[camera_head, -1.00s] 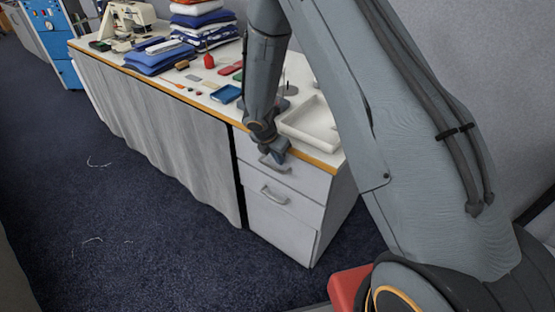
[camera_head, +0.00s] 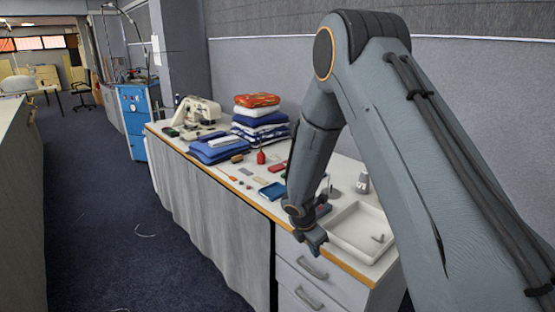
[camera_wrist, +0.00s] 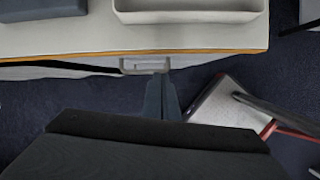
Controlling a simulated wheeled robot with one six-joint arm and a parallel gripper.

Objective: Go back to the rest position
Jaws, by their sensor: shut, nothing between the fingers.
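My gripper (camera_head: 316,241) is at the end of my bent arm, above the front edge of the long table (camera_head: 232,185) near its right end. Its fingers are together with nothing between them. In the wrist view my gripper (camera_wrist: 162,98) points toward the top drawer's handle (camera_wrist: 145,65); I cannot tell the exact gap. In the head view the gripper shows just above that drawer's handle (camera_head: 312,267), and both drawers look closed.
A white tray (camera_head: 345,245) stands on the table right beside my gripper. A blue tray (camera_head: 272,191), a red bottle (camera_head: 261,157), folded cloths (camera_head: 216,150) and a sewing machine (camera_head: 196,112) lie farther left.

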